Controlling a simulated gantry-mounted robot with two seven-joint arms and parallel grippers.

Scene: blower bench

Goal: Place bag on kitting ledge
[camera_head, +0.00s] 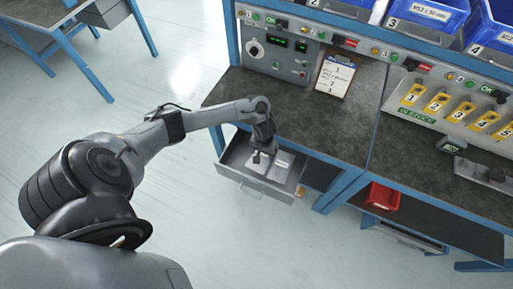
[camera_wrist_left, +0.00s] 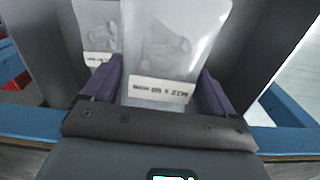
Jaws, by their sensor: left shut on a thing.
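My left gripper (camera_head: 262,156) reaches down into an open drawer (camera_head: 250,183) under the bench. In the head view pale bags (camera_head: 283,162) show in the drawer, partly hidden by the gripper. I cannot tell for sure which surface is the kitting ledge. My right gripper is not in view.
A dark bench top (camera_head: 290,115) above the drawer is mostly clear and holds a clipboard (camera_head: 336,75). A grey panel with yellow numbered holders (camera_head: 437,101) stands at right, below blue bins (camera_head: 425,14). A red bin (camera_head: 382,196) sits on the lower shelf.

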